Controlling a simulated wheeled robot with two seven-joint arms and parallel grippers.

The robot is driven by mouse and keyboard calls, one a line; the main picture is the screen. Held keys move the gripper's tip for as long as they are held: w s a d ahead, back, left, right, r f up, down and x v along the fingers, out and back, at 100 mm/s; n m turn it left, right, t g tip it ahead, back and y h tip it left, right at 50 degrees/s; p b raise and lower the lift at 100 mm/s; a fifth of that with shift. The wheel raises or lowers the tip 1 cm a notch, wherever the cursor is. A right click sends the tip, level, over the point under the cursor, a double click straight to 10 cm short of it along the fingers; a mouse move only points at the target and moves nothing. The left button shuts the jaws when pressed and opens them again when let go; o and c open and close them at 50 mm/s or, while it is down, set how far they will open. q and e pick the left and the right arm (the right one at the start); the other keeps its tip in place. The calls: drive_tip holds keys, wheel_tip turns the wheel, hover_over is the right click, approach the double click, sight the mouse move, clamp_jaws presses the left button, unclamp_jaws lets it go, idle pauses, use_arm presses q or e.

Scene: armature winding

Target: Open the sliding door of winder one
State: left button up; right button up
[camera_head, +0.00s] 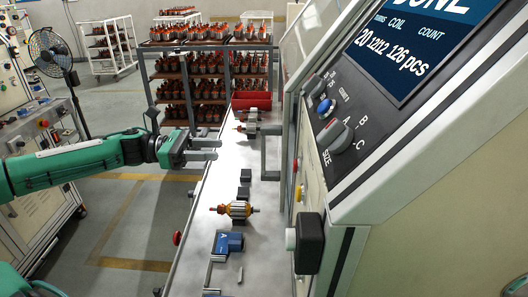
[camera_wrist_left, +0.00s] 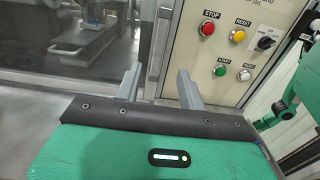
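My left gripper (camera_head: 212,149) is open, its two fingers pointing right over the bench edge in the head view. In the left wrist view the open gripper (camera_wrist_left: 158,82) faces the winder front. A door with a clear pane (camera_wrist_left: 60,45) fills the left of that view. A grey vertical bar (camera_wrist_left: 161,40) at its right edge appears between the fingers, farther off; no contact shows. Through the pane I see blurred machine parts. The winder's display (camera_head: 425,45) reads "DONE". My right gripper does not show clearly in either view.
A panel (camera_wrist_left: 207,62) with stop, reset and start buttons stands right of the bar. The bench (camera_head: 215,190) holds an armature (camera_head: 237,209), black blocks (camera_head: 244,184) and a blue fixture (camera_head: 228,243). A loaded rack (camera_head: 205,85) stands behind. A black box (camera_head: 309,243) projects from the winder.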

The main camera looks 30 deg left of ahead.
use_arm(q)
drive_tip(key=shift+b+x, duration=0.75)
drive_tip(key=shift+x, duration=0.3)
drive_tip(key=p, duration=0.6)
hover_over(263, 173)
drive_tip(key=shift+w+a+r, duration=0.1)
drive_tip(key=shift+w+a, duration=0.1)
drive_tip(key=shift+w, duration=0.25)
clamp_jaws()
